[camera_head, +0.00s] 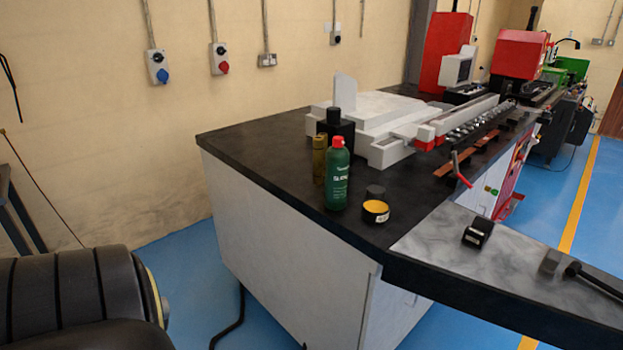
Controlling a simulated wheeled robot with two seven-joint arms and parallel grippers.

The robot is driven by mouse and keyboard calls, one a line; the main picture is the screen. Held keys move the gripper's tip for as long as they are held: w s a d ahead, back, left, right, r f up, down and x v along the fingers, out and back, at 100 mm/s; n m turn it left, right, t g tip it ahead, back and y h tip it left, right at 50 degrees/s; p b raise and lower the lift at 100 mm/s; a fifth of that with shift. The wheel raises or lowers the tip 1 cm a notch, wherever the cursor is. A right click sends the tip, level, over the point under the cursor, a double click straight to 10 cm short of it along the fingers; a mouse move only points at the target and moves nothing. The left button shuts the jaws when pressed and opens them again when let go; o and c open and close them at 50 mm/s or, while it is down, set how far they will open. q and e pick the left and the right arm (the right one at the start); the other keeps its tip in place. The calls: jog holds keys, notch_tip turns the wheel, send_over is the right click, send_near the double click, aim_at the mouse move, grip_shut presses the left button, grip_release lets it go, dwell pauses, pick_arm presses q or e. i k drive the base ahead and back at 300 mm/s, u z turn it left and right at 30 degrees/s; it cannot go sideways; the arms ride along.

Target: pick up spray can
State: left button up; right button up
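A green spray can (337,178) with a red cap and white lettering stands upright on the black top of the workbench (270,160), near its front left edge. An olive-brown cylinder (319,160) stands just behind it to the left. A dark bottle (336,124) stands further back. Neither of my grippers is in view, so their states do not show. Nothing is touching the can that I can see, and it is mostly unobstructed.
A yellow-topped roll (376,211) and a small dark cylinder (375,192) sit to the can's right. The white bender bed (380,120) lies behind. A black block (477,233) rests on the grey plate (450,225). Blue floor (195,262) lies left of the bench.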

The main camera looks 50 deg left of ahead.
aim_at(337, 161)
jog(key=u, duration=1.8)
